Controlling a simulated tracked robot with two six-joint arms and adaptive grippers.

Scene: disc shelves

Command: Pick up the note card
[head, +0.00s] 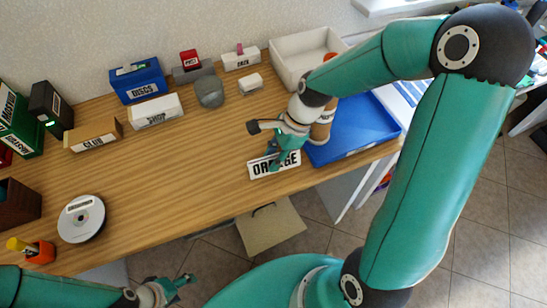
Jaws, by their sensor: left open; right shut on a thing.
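A white card with black lettering (262,169), part of its word covered, is at the front edge of the wooden table; it looks like the note card. My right gripper (281,157) comes down over it and is shut on it, its fingers hiding the middle of the word. I cannot tell whether the card still touches the table. My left gripper (176,284) is open and empty at the bottom, in front of the table, well away from the card.
A blue tray (350,140) lies right of the card, with a white bin (290,62) behind it. Labelled boxes, including a blue one (140,82), line the back. A disc stack (82,218) and an orange cup (40,252) stand front left. The table's middle is clear.

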